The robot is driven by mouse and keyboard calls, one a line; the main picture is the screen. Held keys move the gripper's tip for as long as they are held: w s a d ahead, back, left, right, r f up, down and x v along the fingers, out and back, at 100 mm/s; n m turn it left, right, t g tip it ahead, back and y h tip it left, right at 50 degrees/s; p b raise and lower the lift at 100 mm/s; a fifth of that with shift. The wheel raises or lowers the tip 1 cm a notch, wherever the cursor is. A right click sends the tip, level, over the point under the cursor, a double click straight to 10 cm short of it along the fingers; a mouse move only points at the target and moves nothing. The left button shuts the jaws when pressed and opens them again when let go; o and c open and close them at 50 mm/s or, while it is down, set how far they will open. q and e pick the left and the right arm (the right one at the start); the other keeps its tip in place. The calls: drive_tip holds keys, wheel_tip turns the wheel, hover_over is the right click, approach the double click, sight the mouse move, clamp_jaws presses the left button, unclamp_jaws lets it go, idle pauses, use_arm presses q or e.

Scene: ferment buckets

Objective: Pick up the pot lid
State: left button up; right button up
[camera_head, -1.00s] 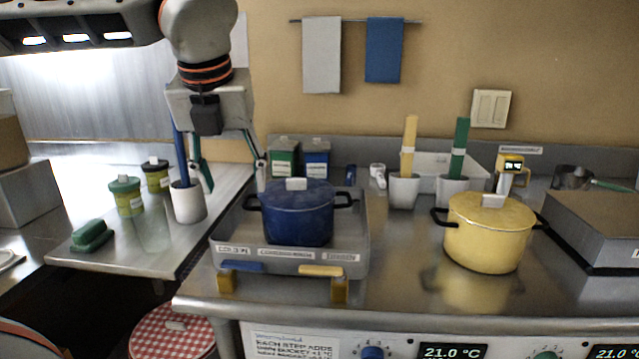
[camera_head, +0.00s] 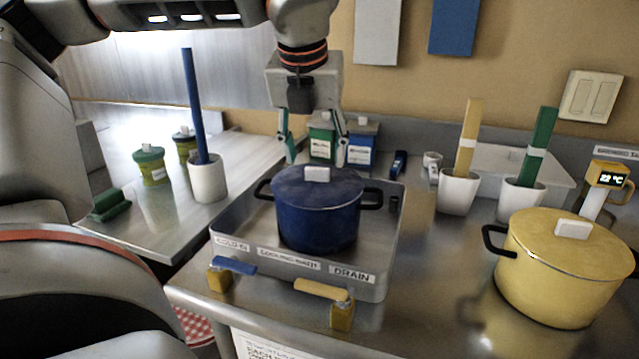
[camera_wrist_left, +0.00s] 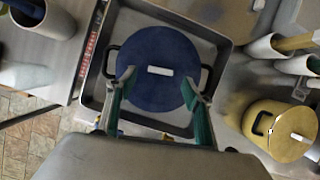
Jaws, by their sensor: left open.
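The blue pot (camera_head: 318,222) stands in a grey metal tray, with its blue lid (camera_head: 290,181) on and a white knob (camera_head: 317,174) on top. The lid also shows in the left wrist view (camera_wrist_left: 150,92), knob near the middle. The yellow pot (camera_head: 560,280) stands at the right with its yellow lid (camera_head: 540,226) on. My left gripper (camera_head: 313,160) is open and empty; in the head view it hangs beyond the blue lid, fingers pointing down. In the left wrist view its teal fingers (camera_wrist_left: 157,82) frame the lower part of the blue lid. My right gripper is not in view.
The tray (camera_head: 390,235) has a blue and a yellow handle in front. Green and blue tins (camera_head: 361,144) stand behind the pot. White cups (camera_head: 457,192) with upright paddles stand right of it, and a cup (camera_head: 207,180) with a blue stick at left.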

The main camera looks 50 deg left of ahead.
sight(317, 168)
use_arm(q)
drive_tip(key=x, duration=0.3)
drive_tip(key=shift+w, duration=0.1)
drive_tip(key=shift+w+a+f, duration=0.1)
drive_tip(key=shift+a+f, duration=0.05)
drive_tip(key=shift+f, duration=0.05)
drive_tip(key=c, duration=1.2)
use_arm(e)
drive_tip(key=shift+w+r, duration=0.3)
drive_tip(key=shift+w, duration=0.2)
use_arm(q)
drive_tip(key=shift+r, duration=0.1)
